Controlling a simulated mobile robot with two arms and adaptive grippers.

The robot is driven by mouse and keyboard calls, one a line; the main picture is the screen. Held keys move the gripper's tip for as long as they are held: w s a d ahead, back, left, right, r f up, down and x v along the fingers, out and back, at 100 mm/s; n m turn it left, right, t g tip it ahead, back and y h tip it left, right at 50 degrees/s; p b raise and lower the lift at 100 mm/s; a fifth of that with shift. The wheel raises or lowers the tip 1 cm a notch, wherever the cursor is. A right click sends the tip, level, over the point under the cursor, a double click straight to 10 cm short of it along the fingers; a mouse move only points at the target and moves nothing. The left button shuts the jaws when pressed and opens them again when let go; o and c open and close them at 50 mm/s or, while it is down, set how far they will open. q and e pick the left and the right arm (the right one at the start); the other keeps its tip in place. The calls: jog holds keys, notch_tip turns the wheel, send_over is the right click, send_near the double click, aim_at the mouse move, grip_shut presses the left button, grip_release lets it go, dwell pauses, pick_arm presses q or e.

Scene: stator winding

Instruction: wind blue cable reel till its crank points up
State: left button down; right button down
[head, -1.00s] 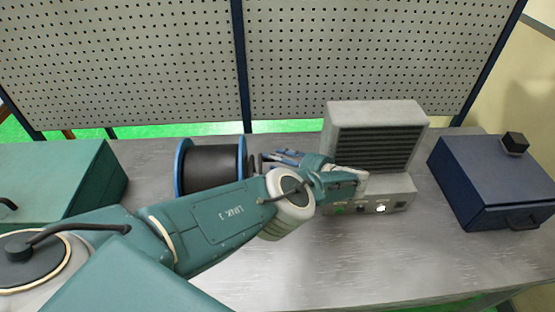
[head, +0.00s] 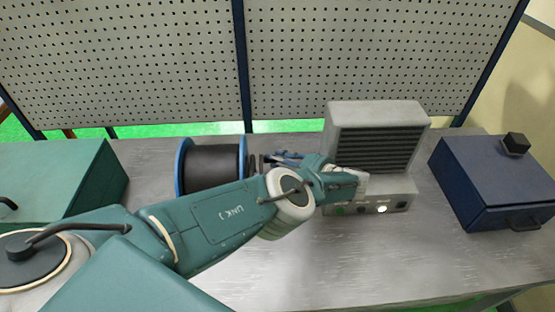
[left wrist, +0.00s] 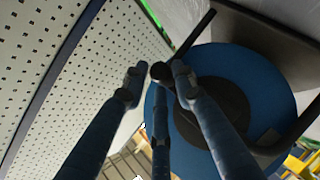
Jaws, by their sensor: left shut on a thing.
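The blue cable reel (head: 242,160), wound with black cable (head: 212,168), stands on the bench at centre left. My left gripper (head: 270,159) reaches it from the right side. In the left wrist view the reel's blue flange (left wrist: 255,80) and dark hub (left wrist: 215,115) fill the right half. The round black end of the crank handle (left wrist: 162,72) sits between the fingertips of my left gripper (left wrist: 160,78), which is shut on it. The crank arm is mostly hidden by fingers and dark parts, so its exact direction is unclear. My right gripper is not in view.
A grey vented machine (head: 375,125) stands close behind my left wrist. A dark blue box (head: 490,180) is at the right, a green box (head: 75,170) at the left. A pegboard (head: 350,60) rises behind. The bench front (head: 370,255) is clear.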

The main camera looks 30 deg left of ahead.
pick_arm(q)
jog(key=shift+w+d+r+t, duration=0.1)
jog(key=shift+r+t, duration=0.1)
jog(key=shift+t, duration=0.1)
jog(key=shift+s+d+r+n+t+y+b, duration=0.1)
jog(key=shift+s+r+n+t+y+b, duration=0.1)
jog(key=shift+r+n+y+b, duration=0.5)
jog(key=shift+s+d+r+n+t+y+b, duration=0.25)
jog(key=shift+n+y+b, duration=0.5)
jog(key=shift+b, duration=0.4)
jog(key=shift+s+r+n+t+y+b, duration=0.1)
jog(key=shift+r+n+t+y+b, duration=0.05)
jog(key=shift+r+n+y+b, duration=0.65)
jog(key=shift+f, duration=0.2)
jog(key=c, duration=1.5)
grip_release()
jog(key=shift+c, duration=0.2)
jog(key=shift+d, duration=0.1)
jog(key=shift+f, duration=0.1)
